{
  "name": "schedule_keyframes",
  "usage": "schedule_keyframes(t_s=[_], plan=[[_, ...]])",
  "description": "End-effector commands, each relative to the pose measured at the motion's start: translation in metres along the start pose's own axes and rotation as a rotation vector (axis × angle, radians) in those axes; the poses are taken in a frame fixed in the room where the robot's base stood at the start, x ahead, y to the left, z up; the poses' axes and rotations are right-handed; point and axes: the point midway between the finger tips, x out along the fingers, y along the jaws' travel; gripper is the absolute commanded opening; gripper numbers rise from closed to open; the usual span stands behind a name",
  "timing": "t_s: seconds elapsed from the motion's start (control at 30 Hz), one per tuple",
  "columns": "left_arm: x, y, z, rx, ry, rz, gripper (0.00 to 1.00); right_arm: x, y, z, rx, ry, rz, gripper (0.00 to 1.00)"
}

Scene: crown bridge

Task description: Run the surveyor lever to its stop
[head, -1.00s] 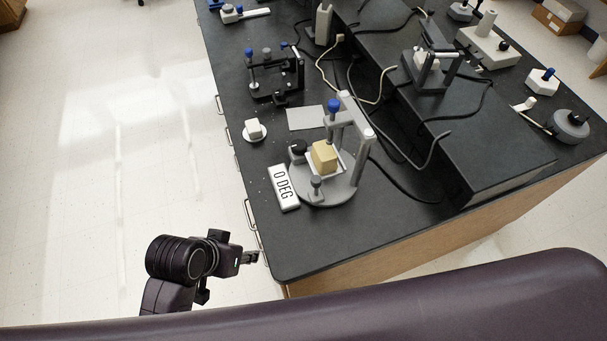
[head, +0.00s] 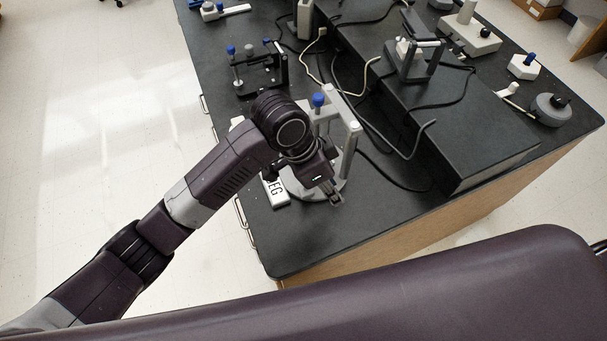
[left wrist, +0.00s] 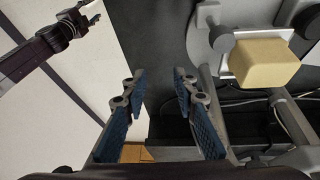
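The device with the round grey base (head: 302,188), a grey frame (head: 353,140) and a blue knob (head: 318,99) stands at the table's near end. My left gripper (head: 336,197) hangs over its near side, and my arm hides much of it. In the left wrist view my left gripper (left wrist: 160,82) is open, with nothing between its fingers. There the base (left wrist: 200,45), a grey knob (left wrist: 221,38) and a yellow block (left wrist: 265,62) lie to the right of the fingers. I cannot tell which part is the surveyor lever. An arm, seemingly mine, with its gripper (left wrist: 88,18) shows at upper left.
A "DEG" label plate (head: 275,191), partly covered, lies left of the base. A black fixture (head: 258,70) stands behind, and a raised dark shelf (head: 460,130) with cables lies to the right. The black tabletop (head: 300,245) is clear at the near corner.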

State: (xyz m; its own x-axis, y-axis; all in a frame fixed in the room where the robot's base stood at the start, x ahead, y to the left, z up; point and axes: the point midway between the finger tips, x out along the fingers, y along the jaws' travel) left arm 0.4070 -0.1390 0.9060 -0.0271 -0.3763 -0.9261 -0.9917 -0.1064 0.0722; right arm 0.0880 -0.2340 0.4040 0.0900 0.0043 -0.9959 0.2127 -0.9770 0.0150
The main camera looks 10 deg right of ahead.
Motion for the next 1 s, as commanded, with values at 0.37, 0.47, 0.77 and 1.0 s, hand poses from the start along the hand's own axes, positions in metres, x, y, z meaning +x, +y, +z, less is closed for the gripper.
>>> schedule_keyframes(t_s=[0.37,0.47,0.77,1.0], plan=[[-0.04,-0.05,0.014,0.222,-0.316,-0.032,0.27,0.0,0.001,-0.002,0.0,0.002,0.001,0.4],[-0.049,-0.059,0.018,0.235,-0.36,-0.039,0.27,0.0,0.001,-0.002,0.0,0.002,0.001,0.4],[-0.037,-0.066,0.028,0.24,-0.389,-0.04,0.27,-0.005,0.001,-0.002,0.0,0.002,0.001,0.4],[-0.002,-0.069,0.042,0.24,-0.388,-0.04,0.27,-0.012,0.002,-0.003,0.0,0.002,0.002,0.4]])
